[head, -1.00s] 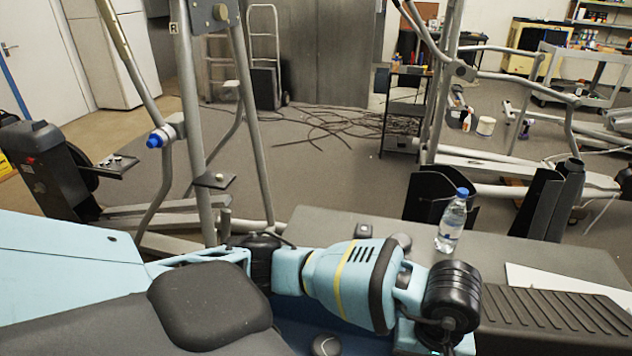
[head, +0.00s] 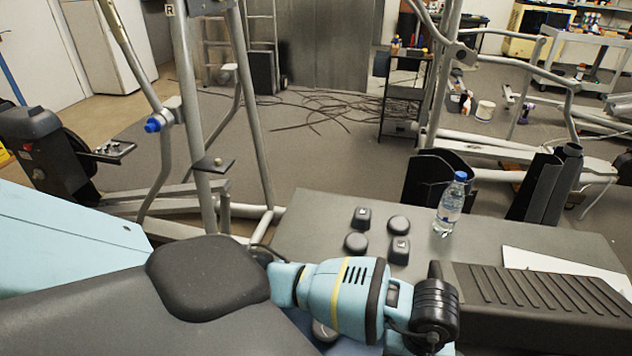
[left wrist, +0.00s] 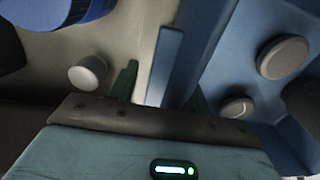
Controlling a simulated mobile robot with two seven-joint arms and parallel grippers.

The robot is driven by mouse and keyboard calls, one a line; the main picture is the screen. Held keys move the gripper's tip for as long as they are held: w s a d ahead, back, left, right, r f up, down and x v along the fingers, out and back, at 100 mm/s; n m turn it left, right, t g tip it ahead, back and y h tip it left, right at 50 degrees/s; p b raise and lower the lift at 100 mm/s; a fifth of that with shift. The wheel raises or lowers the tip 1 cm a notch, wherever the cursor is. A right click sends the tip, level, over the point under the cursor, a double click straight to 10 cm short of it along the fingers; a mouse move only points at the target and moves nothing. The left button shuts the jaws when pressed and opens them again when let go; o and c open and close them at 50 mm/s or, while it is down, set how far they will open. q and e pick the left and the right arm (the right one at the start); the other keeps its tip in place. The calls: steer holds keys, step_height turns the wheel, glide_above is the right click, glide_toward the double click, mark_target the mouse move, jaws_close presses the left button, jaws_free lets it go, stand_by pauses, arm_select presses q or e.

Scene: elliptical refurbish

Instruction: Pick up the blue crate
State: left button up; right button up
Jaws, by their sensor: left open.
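The blue crate (left wrist: 164,62) shows in the left wrist view as an upright blue wall in the middle, with a blue inner area to its right. Round dark pieces (left wrist: 283,57) lie on that side. My left gripper (left wrist: 160,88) is open, its dark green fingers pointing at the wall, which appears to lie between them. I cannot tell whether either finger touches it. In the head view my left arm reaches over the table's near side and hides its gripper and most of the crate. My right gripper is in neither view.
A grey table (head: 310,215) carries several small black pieces (head: 398,225), a water bottle (head: 450,204) with a blue cap, a white sheet (head: 560,270) and a ribbed black block (head: 545,303). Metal exercise-machine frames (head: 190,120) stand beyond.

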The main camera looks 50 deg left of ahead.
arm_select(q)
jaws_close()
steer(key=shift+r, duration=0.15)
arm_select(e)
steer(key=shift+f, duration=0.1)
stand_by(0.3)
